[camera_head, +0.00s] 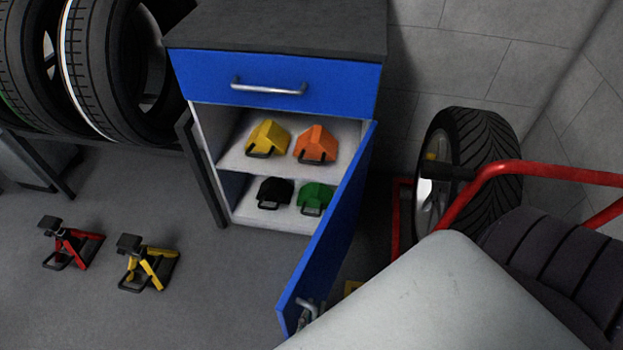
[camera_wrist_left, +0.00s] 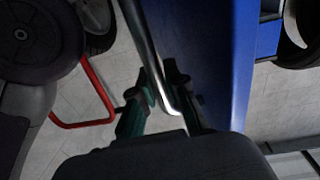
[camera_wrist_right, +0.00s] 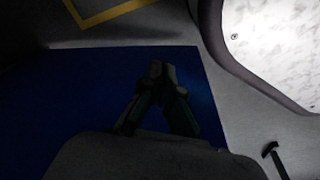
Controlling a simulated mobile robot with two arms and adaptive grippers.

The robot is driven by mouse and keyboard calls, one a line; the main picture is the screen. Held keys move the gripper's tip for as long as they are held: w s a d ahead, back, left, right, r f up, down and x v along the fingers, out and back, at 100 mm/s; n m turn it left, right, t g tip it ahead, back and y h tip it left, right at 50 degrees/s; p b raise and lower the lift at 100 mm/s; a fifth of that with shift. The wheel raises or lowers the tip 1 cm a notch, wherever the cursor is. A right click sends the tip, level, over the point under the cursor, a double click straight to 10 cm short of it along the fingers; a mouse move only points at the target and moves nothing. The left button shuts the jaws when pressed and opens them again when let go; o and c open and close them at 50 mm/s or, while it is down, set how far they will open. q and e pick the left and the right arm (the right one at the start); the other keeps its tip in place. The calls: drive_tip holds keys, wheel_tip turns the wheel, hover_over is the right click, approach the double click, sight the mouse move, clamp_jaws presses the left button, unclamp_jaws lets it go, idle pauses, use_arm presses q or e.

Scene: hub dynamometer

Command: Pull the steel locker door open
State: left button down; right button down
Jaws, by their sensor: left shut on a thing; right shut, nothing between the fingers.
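The blue locker door (camera_head: 335,230) stands wide open, swung out toward me on its right-hand edge, so the cabinet inside shows. Its metal bar handle (camera_wrist_left: 147,45) is near the door's free edge. My left gripper (camera_wrist_left: 162,88) is shut on the handle, one finger on each side of the bar, with the blue door beside it. In the head view the handle end (camera_head: 308,308) shows low on the door, partly hidden by my pale arm. My right gripper (camera_wrist_right: 160,72) is shut and empty in front of a dark blue panel (camera_wrist_right: 75,95); I cannot tell whether it touches.
Inside the cabinet, yellow (camera_head: 268,138), orange (camera_head: 315,143), black (camera_head: 275,191) and green (camera_head: 314,197) blocks sit on two shelves. A blue drawer (camera_head: 270,85) above is shut. A wheel (camera_head: 470,150) and red frame (camera_head: 500,168) stand right. Red and yellow stands (camera_head: 147,264) are left.

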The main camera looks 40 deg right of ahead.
use_arm(q)
drive_tip(key=c, duration=1.4)
unclamp_jaws()
drive_tip(key=shift+c, duration=0.2)
drive_tip(key=v, duration=1.2)
drive_tip(key=shift+c, duration=0.2)
